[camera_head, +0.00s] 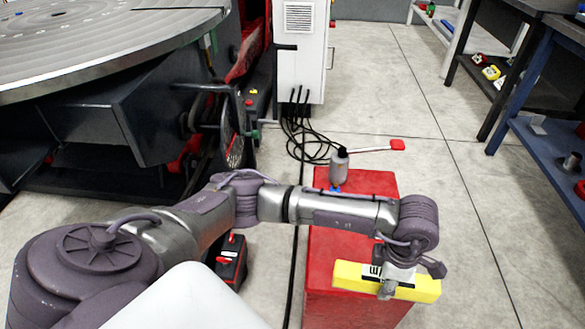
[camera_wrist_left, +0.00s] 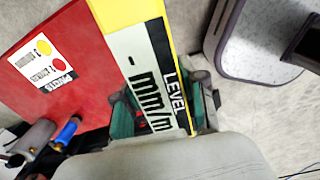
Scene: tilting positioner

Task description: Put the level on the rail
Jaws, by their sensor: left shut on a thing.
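The level is a yellow bar (camera_head: 350,273) with a white and black label; it lies roughly crosswise over the near end of the red box in the head view. My left gripper (camera_head: 388,284) is shut on the level near its middle. In the left wrist view the level (camera_wrist_left: 120,12) runs from the top edge down between the finger pads, with "LEVEL" and "mm/m" readable. The level appears held above the box top; the exact gap cannot be told. I cannot pick out a rail for certain in either view. My right gripper is not in view.
The large round positioner table (camera_head: 120,45) stands at left, with a handwheel (camera_head: 232,140). Black cables (camera_head: 300,135) lie on the floor. A blue bench (camera_head: 545,150) stands right; floor between is clear.

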